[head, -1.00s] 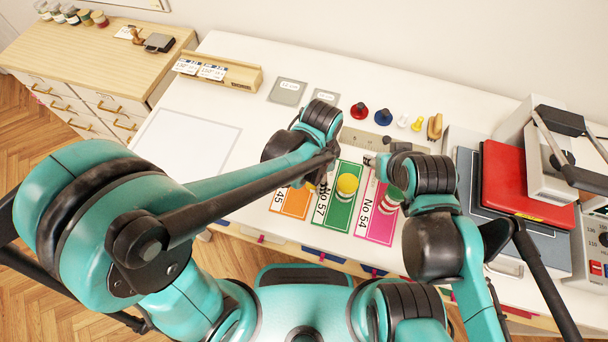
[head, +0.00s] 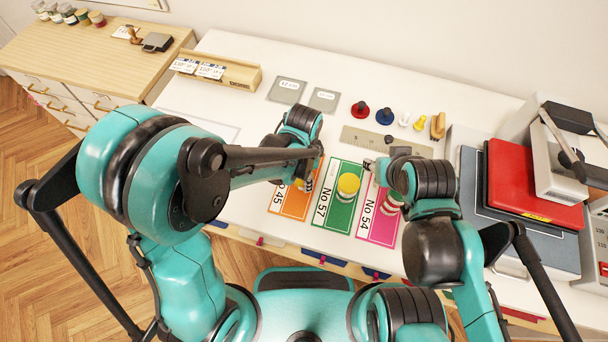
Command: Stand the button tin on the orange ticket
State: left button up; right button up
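The orange ticket (head: 288,203) lies leftmost in a row of three on the white table, partly covered by my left arm. My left gripper (head: 308,182) is low over its right part. A small yellow-and-dark piece shows at its fingers; I cannot tell whether it is the button tin or whether the fingers hold it. A round yellow-topped tin (head: 348,186) stands upright on the green ticket (head: 338,217). A red-and-white stacked round piece (head: 392,204) stands on the pink ticket (head: 378,228), partly behind my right arm. My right gripper (head: 371,165) is above the pink ticket, its fingers unclear.
Behind the tickets lie a ruler plate (head: 360,137) and small red (head: 360,109) and blue (head: 385,116) pieces. A wooden card holder (head: 240,79) is at the back left.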

pick_arm(q)
jog(key=o, duration=1.2)
jog(key=shift+f, duration=0.15)
jog(key=shift+r+p, duration=0.3)
jog(key=shift+r, duration=0.25)
notch_tip(320, 180, up, 11)
jog(key=p, duration=0.3)
jog(key=s+a+r+n+t, duration=0.2)
jog(key=a+r+n+t, duration=0.1)
jog(key=a+n, duration=0.4)
jog(key=s+a+r+n+t, duration=0.3)
jog(key=a+n, duration=0.4)
jog(key=a, duration=0.4)
jog(key=shift+r+t, duration=0.6)
jog(key=shift+r, duration=0.3)
jog(key=shift+f, duration=0.1)
